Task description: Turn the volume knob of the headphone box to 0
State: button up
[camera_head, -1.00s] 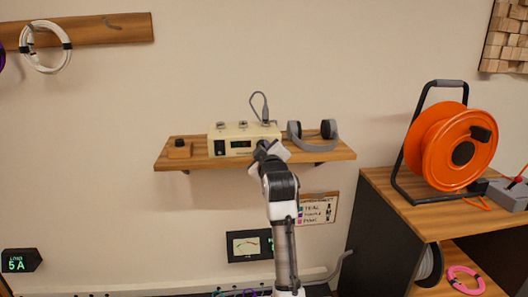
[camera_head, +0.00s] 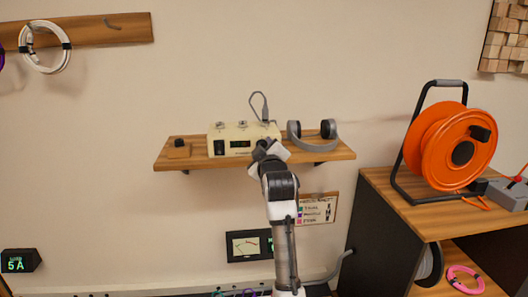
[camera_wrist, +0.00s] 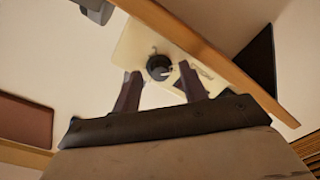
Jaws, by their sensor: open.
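The headphone box (camera_head: 229,139) is a cream box on the wall shelf, with a black switch and a small dark display on its front. The display is too small to read. My gripper (camera_head: 264,148) is at the right end of the box's front and hides the volume knob in the head view. In the wrist view the dark round knob (camera_wrist: 158,67) with a light mark sits on the cream panel. My gripper (camera_wrist: 159,72) is open there, one finger on each side of the knob. I cannot tell whether the fingers touch it.
A cable rises from the box. An orange cable reel (camera_head: 435,150) stands on a table at right.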

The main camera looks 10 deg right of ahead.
jog(key=s+b, duration=0.2)
jog(key=s, duration=1.2)
jog(key=shift+d+r, duration=0.15)
jog(key=shift+d, duration=0.05)
jog(key=shift+w, duration=0.1)
